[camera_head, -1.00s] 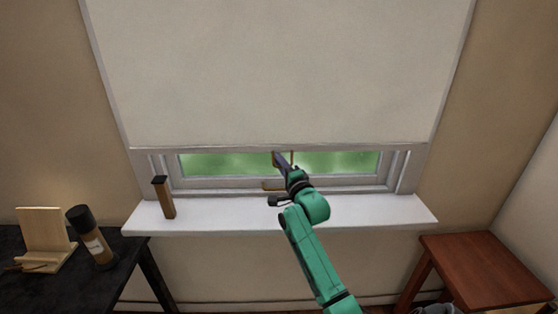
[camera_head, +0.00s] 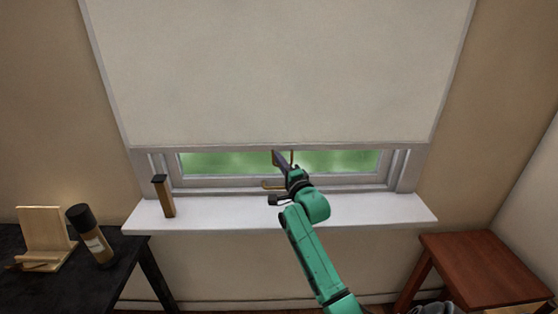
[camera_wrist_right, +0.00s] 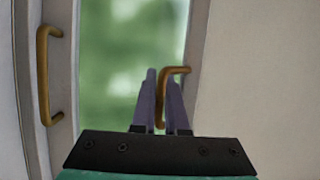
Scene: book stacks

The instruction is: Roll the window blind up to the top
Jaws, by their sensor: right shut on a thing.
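The pale window blind (camera_head: 270,75) hangs over most of the window, its bottom edge a little above the sill. A strip of green window glass (camera_head: 220,163) shows below it. A brass pull handle (camera_head: 292,157) sits at the blind's bottom edge. It also shows in the right wrist view (camera_wrist_right: 178,69), where the blind (camera_wrist_right: 255,80) fills the right side. My right gripper (camera_head: 277,155) is at this handle. In the wrist view its two fingers (camera_wrist_right: 162,88) are closed about the handle's bar. My left gripper is not in view.
Another brass handle (camera_head: 273,184) is on the window frame, just below my gripper. A brown block with a dark top (camera_head: 164,197) stands on the white sill (camera_head: 370,210). A dark table (camera_head: 90,285) is at left, a reddish wooden stool (camera_head: 480,262) at right.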

